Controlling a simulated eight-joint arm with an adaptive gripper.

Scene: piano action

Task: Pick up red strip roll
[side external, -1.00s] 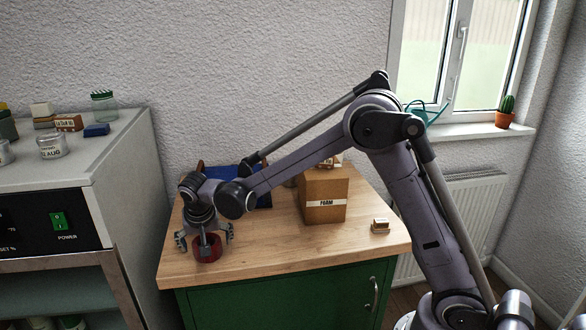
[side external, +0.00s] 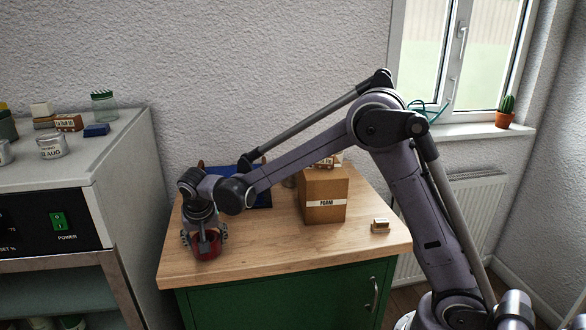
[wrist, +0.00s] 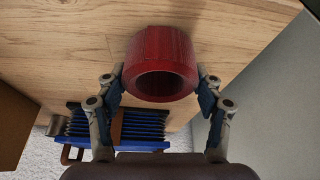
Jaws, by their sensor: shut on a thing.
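The red strip roll (side external: 207,247) is a dark red ring on the wooden worktop, near its front left corner. In the wrist view the roll (wrist: 160,50) sits between the two fingertips, its hole facing the camera. My gripper (side external: 206,240) is over the roll, with a finger on each side of it. In the wrist view my gripper (wrist: 160,80) is shut on the roll's sides. The roll appears to rest on the worktop; I cannot tell whether any gap lies beneath it.
A small wooden block (side external: 380,226) lies farther right. A blue ribbed item (wrist: 130,124) is behind the gripper. A grey cabinet (side external: 130,170) stands close on the left.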

